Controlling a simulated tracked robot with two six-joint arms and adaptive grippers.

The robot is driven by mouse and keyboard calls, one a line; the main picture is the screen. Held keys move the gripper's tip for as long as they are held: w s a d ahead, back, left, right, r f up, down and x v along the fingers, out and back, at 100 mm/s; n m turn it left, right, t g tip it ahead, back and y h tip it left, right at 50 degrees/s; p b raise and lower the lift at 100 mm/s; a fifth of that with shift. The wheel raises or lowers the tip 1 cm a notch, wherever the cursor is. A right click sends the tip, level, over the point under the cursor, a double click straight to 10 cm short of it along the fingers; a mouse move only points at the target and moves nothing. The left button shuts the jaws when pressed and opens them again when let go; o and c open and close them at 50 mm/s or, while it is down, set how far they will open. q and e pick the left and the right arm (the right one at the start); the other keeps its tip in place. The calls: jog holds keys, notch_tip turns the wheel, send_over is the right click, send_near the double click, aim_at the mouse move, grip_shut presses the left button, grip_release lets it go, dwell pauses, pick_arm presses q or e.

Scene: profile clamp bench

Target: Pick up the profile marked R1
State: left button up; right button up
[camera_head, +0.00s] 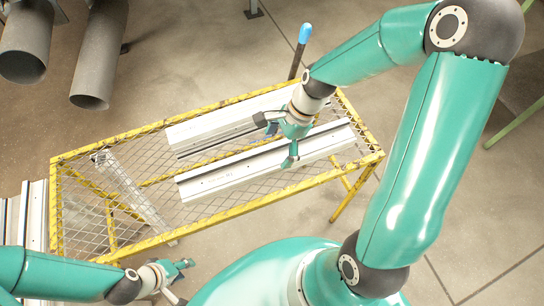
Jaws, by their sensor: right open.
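Two pale metal profiles lie on a yellow-framed mesh bench (120,242): a far profile (195,130) and a near profile (225,178). No R1 marking is legible on either, so I cannot tell which is R1. My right gripper (281,140) is open and empty, over the right half of the profiles, with one finger toward the far one and the other over the near one. Its height above them is unclear. It hides part of both. My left gripper (180,279) appears open and empty, off the bench's front edge at the lower left.
A clear-looking strip (135,195) crosses the bench's left end. A blue-tipped handle (305,34) stands behind the bench. More profiles (35,210) stand at the left edge. Large grey pipes (98,55) are at the upper left. Floor to the right is free.

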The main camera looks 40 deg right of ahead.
aim_at(271, 158)
jog(key=shift+x, duration=2.8)
jog(key=c, duration=1.7)
jog(key=shift+c, duration=0.4)
jog(key=shift+r, duration=0.1)
